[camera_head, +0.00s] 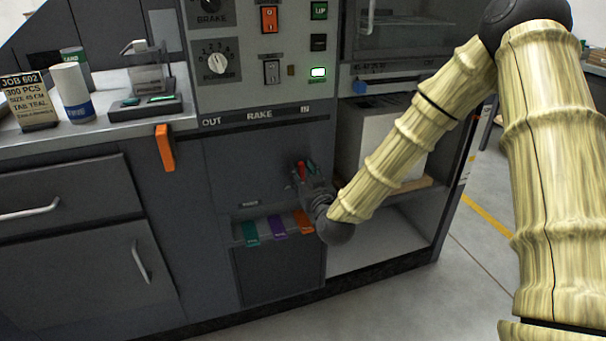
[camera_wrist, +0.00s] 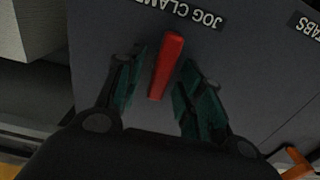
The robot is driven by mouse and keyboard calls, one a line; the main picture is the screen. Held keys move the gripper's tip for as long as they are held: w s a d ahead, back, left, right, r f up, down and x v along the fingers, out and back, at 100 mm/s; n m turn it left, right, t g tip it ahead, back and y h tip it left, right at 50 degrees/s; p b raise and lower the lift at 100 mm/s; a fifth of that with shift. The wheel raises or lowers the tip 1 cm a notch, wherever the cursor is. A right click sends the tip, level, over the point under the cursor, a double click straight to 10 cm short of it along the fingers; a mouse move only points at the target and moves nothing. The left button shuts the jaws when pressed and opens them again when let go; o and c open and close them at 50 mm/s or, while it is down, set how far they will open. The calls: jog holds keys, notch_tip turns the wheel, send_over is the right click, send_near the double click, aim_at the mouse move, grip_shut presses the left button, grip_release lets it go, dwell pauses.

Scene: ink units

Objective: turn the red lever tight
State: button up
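The red lever (camera_wrist: 167,65) is mounted on the dark front panel, below an upside-down "JOG CLAMP" label in the wrist view. It stands slightly tilted there. In the head view its red end (camera_head: 302,170) shows just beyond my gripper. My gripper (camera_wrist: 158,88) has its two green-padded fingers on either side of the lever. A gap shows between the lever and each finger, wider on the right at the fingertips. The gripper is open. In the head view the gripper (camera_head: 301,175) reaches the panel under the "RAKE" strip, and the lever's base is hidden.
Green (camera_head: 251,233), purple (camera_head: 277,226) and orange (camera_head: 302,221) tabs hang on a ledge below and left of my gripper. An orange handle (camera_head: 165,148) hangs at the counter edge. An open bay with a pale block (camera_head: 372,140) lies to the right.

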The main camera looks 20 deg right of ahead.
grip_shut()
jog(key=m, duration=0.3)
jog(key=m+p, duration=0.1)
jog(key=shift+d+m, duration=0.25)
jog(key=shift+m, duration=0.15)
jog(key=shift+d+f+m+b, duration=0.1)
jog(key=shift+f+m+b, duration=0.15)
jog(key=shift+m, duration=1.95)
jog(key=shift+d+f+m+b, duration=0.1)
jog(key=shift+m+b, duration=0.2)
jog(key=shift+m, duration=1.9)
jog(key=shift+d+f+m+b, duration=0.1)
jog(key=shift+f+m+b, duration=0.15)
jog(key=shift+m, duration=1.95)
